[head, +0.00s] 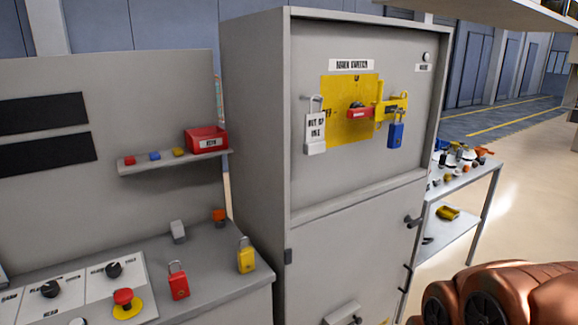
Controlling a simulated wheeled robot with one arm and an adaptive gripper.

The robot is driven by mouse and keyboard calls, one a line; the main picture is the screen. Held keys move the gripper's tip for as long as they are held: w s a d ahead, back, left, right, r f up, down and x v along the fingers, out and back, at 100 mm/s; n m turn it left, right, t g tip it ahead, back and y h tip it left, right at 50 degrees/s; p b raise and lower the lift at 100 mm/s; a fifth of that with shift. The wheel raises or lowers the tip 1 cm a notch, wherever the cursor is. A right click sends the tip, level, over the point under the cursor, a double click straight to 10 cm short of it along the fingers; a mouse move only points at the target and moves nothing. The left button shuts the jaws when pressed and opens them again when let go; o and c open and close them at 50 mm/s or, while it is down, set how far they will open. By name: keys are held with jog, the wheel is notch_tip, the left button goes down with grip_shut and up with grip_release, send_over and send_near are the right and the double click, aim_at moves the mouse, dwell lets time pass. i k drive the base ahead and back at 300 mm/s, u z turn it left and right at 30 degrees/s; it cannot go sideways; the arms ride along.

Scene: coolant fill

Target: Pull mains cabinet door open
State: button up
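The grey mains cabinet (255,130) stands upright in the middle of the head view.
Left of the cabinet is a console (200,268) with knobs, a red stop button (123,298), and red and yellow padlocks. A small shelf (170,163) holds a red box. A cluttered trolley (465,180) stands right, behind the cabinet. My arm covers the lower right corner.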

aim_at(360, 252)
jog(key=k, duration=0.6)
jog(key=z, duration=0.4)
jog(key=i, duration=1.65)
jog(key=u, duration=0.4)
